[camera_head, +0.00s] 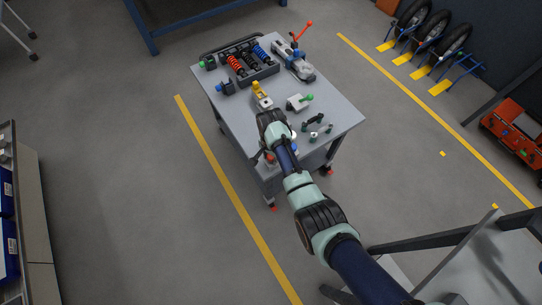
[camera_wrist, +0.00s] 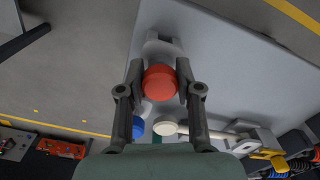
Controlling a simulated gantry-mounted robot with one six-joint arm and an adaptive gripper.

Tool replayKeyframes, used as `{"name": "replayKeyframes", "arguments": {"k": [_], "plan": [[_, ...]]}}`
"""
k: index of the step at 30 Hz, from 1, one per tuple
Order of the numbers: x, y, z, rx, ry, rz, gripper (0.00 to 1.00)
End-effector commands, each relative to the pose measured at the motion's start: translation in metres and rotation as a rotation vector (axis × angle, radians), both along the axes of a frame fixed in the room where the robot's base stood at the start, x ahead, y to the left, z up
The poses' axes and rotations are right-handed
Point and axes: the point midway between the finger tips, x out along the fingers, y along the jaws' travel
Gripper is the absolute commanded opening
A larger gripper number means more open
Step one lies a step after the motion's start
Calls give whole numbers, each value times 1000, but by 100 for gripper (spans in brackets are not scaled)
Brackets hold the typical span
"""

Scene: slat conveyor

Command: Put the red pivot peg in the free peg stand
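The red pivot peg (camera_wrist: 160,82) shows its round red head between the fingertips of my gripper (camera_wrist: 160,75) in the wrist view. The fingers converge and both pads lie against the sides of the head, with no clear gap. A pale grey part (camera_wrist: 162,45) shows beyond the head; I cannot tell whether it is the peg's shaft or a stand. A blue round head (camera_wrist: 138,127) and a white round head (camera_wrist: 167,128) are close by. In the head view my arm covers much of this area, and I cannot make out the free peg stand with certainty.
The grey cart top (camera_head: 338,112) carries a tray of springs (camera_head: 250,65), a grey fixture with a red lever (camera_head: 294,64), a yellow part (camera_head: 261,95), a green-knobbed block (camera_head: 298,102) and small dark parts (camera_head: 315,121). Its right corner is bare.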

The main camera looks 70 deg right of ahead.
Motion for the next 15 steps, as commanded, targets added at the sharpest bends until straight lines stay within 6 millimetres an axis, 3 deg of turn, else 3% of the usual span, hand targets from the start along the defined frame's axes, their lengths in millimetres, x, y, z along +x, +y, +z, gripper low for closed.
{"name": "replayKeyframes", "arguments": {"k": [1, 4, 15], "plan": [[0, 0, 0, 0, 0, 0, 45], [0, 0, 0, 0, 0, 0, 61], [0, 0, 5, -1, -1, 0, 62]]}}
